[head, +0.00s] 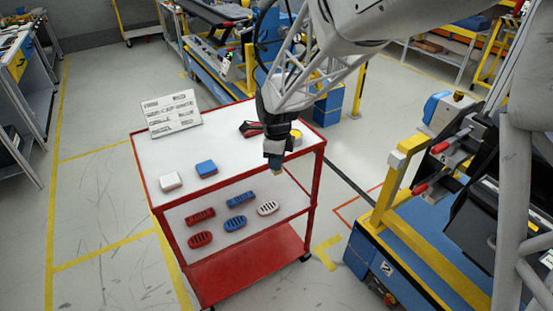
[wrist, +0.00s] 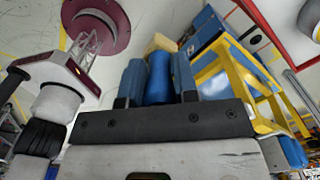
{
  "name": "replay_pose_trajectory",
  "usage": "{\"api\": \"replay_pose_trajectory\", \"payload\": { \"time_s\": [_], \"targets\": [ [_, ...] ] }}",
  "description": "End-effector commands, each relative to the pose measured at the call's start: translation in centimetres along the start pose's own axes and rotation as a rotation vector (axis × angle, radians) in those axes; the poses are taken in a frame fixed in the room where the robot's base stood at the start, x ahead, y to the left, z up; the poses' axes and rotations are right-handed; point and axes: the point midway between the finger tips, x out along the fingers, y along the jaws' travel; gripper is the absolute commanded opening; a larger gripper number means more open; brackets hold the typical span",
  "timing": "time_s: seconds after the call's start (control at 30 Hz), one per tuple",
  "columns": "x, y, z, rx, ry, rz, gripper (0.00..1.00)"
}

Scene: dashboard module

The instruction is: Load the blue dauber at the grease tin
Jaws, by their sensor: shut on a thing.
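My gripper (head: 274,152) is over the right end of the cart's top, pointing down. In the wrist view its jaws (wrist: 158,76) are shut on the blue dauber (wrist: 159,80), whose tan tip (wrist: 160,43) sticks out past the fingers. The tip looks apart from the tin.
The red cart (head: 140,155) has a white top with a printed card (head: 171,112), a white block (head: 170,181), a blue block (head: 206,168) and a dark red-and-black item (head: 250,128). Its middle shelf holds several slotted pieces (head: 240,200). A yellow-and-blue frame (head: 385,200) stands right.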

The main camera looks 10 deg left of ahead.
Motion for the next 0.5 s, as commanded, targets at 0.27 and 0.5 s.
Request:
{"api": "replay_pose_trajectory", "payload": {
  "time_s": [0.27,0.5],
  "targets": [
    [0.0,0.0,0.0,0.000,0.000,0.000,0.04],
    [-0.3,-1.2,0.1,0.001,-0.001,-0.001,0.04]
  ]
}}
